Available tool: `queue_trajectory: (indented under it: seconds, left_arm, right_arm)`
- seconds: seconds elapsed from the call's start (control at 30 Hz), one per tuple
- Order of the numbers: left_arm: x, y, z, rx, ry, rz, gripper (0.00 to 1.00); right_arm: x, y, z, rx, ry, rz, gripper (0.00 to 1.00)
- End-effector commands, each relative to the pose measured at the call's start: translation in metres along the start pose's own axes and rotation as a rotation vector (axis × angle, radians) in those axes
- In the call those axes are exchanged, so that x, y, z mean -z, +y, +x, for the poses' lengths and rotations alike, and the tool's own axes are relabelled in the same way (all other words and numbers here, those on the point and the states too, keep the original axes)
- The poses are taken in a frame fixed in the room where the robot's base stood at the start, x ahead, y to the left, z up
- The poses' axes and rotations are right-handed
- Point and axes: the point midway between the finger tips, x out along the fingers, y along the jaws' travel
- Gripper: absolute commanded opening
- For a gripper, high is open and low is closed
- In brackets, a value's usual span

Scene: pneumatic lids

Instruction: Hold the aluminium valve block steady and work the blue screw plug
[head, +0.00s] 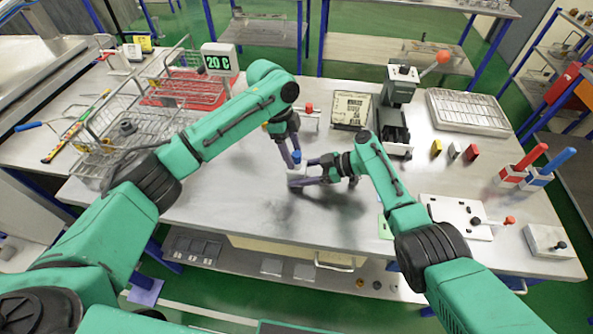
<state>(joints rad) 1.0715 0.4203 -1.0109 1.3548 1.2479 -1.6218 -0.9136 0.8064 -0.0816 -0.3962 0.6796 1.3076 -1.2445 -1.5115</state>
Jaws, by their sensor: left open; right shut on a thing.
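The small aluminium valve block (298,172) is over the middle of the steel bench, mostly hidden by my grippers. The blue screw plug (296,156) shows as a small blue spot at its top. My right gripper (306,172) comes in from the right and is shut on the valve block, with one finger on the far side and one on the near side. My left gripper (290,157) points down from above, open, with its fingertips close around or beside the plug. I cannot tell whether they touch it, nor how far the plug is screwed in.
Wire baskets (120,128) and a red tray (185,90) stand at the left. A box (351,110), a grey device with an orange knob (402,82) and a metal tray (468,112) stand behind. A white plate (452,212) lies at the right. The bench front is clear.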

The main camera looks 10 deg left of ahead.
Motion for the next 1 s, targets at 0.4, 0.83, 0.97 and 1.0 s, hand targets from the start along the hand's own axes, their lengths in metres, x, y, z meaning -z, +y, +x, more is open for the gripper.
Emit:
queue_trajectory:
  seconds: [0.4,0.83,0.97,1.0]
  left_arm:
    - [0.0013,-0.0029,0.0003,-0.050,-0.001,0.197,0.65]
    - [0.0032,-0.0081,0.0014,-0.190,-0.001,0.742,0.65]
    - [0.0035,-0.0083,0.0014,-0.191,-0.002,0.748,0.65]
    - [0.0040,-0.0086,0.0015,-0.199,-0.002,0.775,0.65]
  right_arm:
    - [-0.0050,-0.0021,0.0007,0.004,-0.008,0.005,0.16]
    - [-0.0048,-0.0019,0.0006,0.004,-0.007,0.005,0.16]
    - [-0.0047,-0.0018,0.0005,0.003,-0.007,0.005,0.16]
    - [-0.0046,-0.0018,0.0006,0.003,-0.007,0.005,0.16]
